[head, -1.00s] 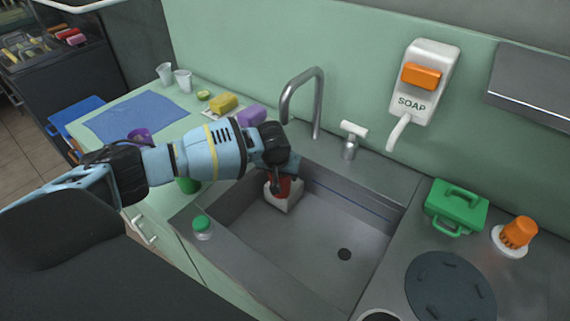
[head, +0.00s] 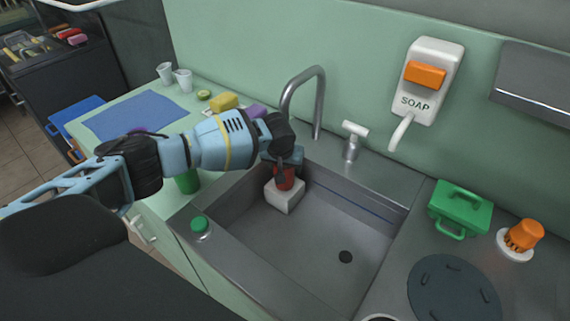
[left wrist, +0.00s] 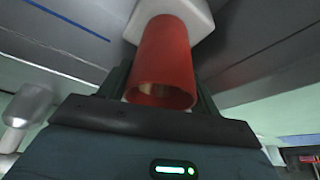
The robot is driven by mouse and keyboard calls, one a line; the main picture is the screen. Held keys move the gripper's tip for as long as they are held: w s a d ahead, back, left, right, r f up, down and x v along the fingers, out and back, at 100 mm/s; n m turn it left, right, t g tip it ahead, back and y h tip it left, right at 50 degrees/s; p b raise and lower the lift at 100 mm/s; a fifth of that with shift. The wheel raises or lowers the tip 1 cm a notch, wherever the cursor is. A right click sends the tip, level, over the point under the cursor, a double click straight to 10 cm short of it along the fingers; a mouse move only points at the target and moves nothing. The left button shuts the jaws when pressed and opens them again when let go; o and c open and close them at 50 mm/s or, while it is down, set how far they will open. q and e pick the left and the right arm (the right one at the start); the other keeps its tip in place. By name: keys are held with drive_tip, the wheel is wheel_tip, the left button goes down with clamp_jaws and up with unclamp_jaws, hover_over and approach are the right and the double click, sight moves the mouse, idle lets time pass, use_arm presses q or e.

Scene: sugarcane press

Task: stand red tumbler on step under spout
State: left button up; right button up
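The red tumbler (head: 285,179) is upright at the white step (head: 285,198) in the sink's back left corner. My left gripper (head: 281,171) comes down on it from above. In the left wrist view the tumbler (left wrist: 165,55) lies between the two dark fingers, which look close against its sides. Its open mouth faces my wrist and its far end meets the white step (left wrist: 196,12) in the picture. I cannot tell whether its base touches the step. The spout (head: 290,90) arches over the back of the sink, behind my gripper. My right gripper is out of view.
The sink (head: 310,240) floor is otherwise clear around its drain. A green-capped jar (head: 200,227) stands on the left rim. A soap dispenser (head: 425,85) hangs on the wall. A green case (head: 460,208) and an orange juicer (head: 521,236) stand at right.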

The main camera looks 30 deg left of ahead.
use_arm(q)
drive_tip(key=o, duration=0.3)
drive_tip(key=shift+r, duration=0.1)
drive_tip(key=shift+r, duration=0.3)
drive_tip(key=s+d+r+p, duration=0.2)
drive_tip(key=s+d, duration=0.1)
drive_tip(key=s, duration=0.9)
drive_tip(key=shift+s+d+r+p, duration=0.2)
drive_tip(key=shift+s+p, duration=0.15)
drive_tip(key=shift+p, duration=0.05)
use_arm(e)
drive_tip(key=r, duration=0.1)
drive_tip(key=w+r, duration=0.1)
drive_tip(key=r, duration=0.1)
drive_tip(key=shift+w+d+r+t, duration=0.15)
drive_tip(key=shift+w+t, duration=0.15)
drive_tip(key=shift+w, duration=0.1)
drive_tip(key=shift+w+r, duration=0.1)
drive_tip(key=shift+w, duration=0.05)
